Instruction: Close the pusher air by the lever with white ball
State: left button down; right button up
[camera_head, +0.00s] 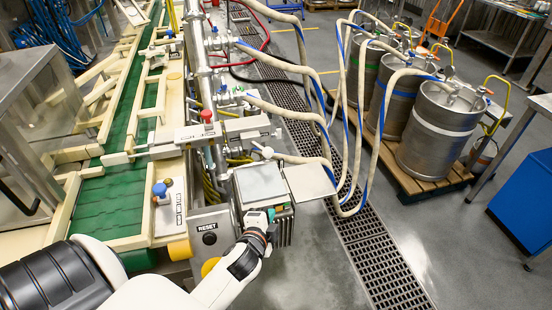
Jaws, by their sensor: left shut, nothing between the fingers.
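A lever with a blue ball (159,189) and one with a red knob (207,116) stand on the machine. My left gripper (268,218) is shut and empty, in front of the grey box below the white knob and apart from it. Its fingertips are small and partly hidden against the box. My right gripper is out of view.
A box with a RESET button (208,238) is close left of my left gripper. A green conveyor (95,205) runs along the left. Hoses (325,150) loop at the right towards steel kegs (437,130) on a pallet. The floor (430,245) at front right is clear.

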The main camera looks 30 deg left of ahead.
aim_at(260, 148)
pick_arm(q)
jog(key=w+r+m+t, duration=0.4)
jog(key=w+r+m, duration=0.15)
jog(key=r, duration=0.25)
jog(key=shift+m, duration=0.45)
jog(key=w+a+p, duration=0.1)
jog(key=w, duration=0.1)
jog(key=w+a+p, duration=0.3)
jog(key=w+a, duration=0.1)
jog(key=w, duration=0.1)
jog(key=shift+a, duration=0.15)
jog(key=shift+s+a, duration=0.4)
jog(key=shift+w, duration=0.1)
jog(key=shift+f, duration=0.1)
